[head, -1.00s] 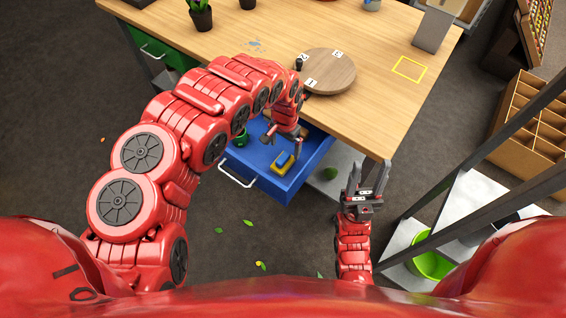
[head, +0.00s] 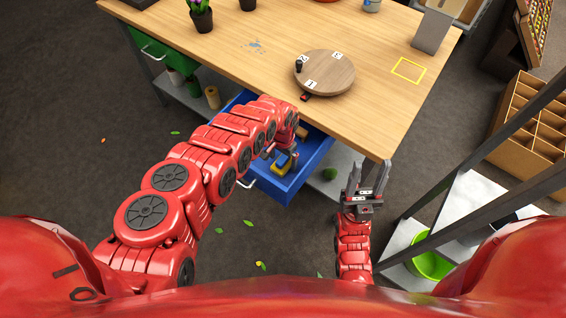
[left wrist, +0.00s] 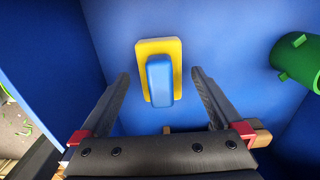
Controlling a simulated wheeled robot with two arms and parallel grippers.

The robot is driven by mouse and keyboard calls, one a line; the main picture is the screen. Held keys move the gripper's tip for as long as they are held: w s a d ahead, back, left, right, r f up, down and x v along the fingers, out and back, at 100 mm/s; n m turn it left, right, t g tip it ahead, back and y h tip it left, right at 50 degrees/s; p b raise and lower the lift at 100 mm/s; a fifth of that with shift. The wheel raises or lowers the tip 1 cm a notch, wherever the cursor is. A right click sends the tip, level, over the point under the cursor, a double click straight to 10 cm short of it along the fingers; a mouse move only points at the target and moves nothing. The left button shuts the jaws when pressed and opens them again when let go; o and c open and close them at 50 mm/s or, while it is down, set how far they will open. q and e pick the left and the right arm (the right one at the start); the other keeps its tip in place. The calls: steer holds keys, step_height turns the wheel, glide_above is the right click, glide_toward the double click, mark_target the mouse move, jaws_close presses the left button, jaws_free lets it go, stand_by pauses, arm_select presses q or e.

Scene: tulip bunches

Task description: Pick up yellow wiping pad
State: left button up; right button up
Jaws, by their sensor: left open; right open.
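The yellow wiping pad (left wrist: 145,53) lies flat on the floor of the open blue drawer, with a blue block-shaped handle (left wrist: 160,80) on top. In the head view the pad (head: 284,168) shows only partly, beside my left gripper. My left gripper (left wrist: 158,85) is open and empty inside the drawer, its two fingers on either side of the pad's near part and apart from it. In the head view my left gripper (head: 280,155) is partly hidden by its own arm. My right gripper (head: 368,178) is open and empty, in front of the table's right end.
The blue drawer (head: 312,163) is pulled out under the wooden table (head: 210,45). A green cylinder (left wrist: 300,60) lies in it at the right of the wrist view. A round wooden board (head: 335,75) rests on the tabletop. A metal shelf (head: 470,195) stands at the right.

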mark_target(283, 158)
arm_select(q)
steer(key=shift+c, duration=0.2)
steer(key=c, duration=1.3)
steer(key=shift+c, duration=0.2)
steer(key=shift+w+r, duration=0.1)
steer(key=shift+r, duration=0.35)
step_height(283, 158, up, 9)
steer(key=shift+r, duration=0.1)
